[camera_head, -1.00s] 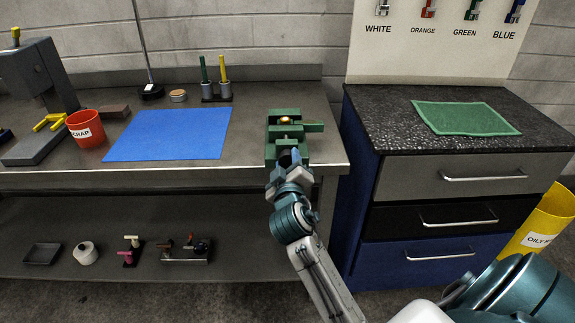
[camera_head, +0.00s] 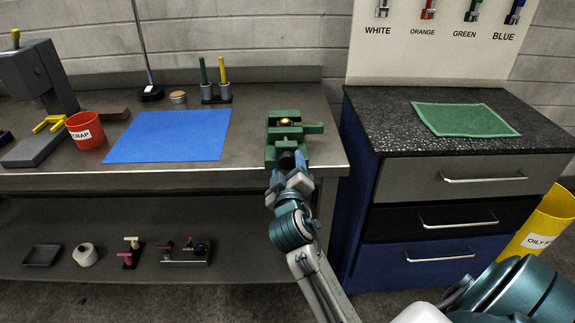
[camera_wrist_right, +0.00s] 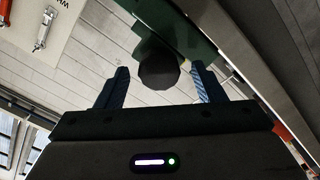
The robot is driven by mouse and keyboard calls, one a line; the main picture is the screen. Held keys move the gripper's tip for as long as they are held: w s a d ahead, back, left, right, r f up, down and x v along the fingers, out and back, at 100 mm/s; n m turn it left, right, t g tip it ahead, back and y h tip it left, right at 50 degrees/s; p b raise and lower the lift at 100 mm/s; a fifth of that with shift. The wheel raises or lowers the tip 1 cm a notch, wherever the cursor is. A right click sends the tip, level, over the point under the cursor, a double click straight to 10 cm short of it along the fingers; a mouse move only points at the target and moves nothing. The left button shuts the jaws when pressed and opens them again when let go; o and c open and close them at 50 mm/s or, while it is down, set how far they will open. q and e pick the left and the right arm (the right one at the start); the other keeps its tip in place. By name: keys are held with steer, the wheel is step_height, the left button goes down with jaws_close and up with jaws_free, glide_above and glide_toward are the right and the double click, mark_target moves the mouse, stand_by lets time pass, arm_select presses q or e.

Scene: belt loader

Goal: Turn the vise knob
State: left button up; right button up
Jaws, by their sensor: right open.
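The green vise (camera_head: 284,134) is mounted at the right front of the steel bench, with a brass-coloured round piece between its jaws. Its dark round knob (camera_head: 287,160) faces the bench's front edge and is partly hidden by my right gripper (camera_head: 289,168). In the right wrist view the knob (camera_wrist_right: 158,71) shows below the green vise body, between and just beyond the two blue fingers of the right gripper (camera_wrist_right: 162,80). The fingers are spread, with a gap on each side of the knob. My left gripper is not in view.
A blue mat (camera_head: 170,136), a red scrap cup (camera_head: 86,131) and two upright tools in holders (camera_head: 216,92) are left of the vise. A drawer cabinet (camera_head: 450,183) with a green cloth (camera_head: 466,119) stands close on the right. The floor in front is open.

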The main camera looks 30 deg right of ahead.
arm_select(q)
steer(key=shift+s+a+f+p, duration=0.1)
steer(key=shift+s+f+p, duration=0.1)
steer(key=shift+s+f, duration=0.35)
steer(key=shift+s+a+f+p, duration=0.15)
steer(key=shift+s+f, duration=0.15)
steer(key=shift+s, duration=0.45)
arm_select(e)
steer(key=v, duration=0.9)
steer(key=shift+s+a, duration=0.2)
steer(key=shift+s, duration=0.05)
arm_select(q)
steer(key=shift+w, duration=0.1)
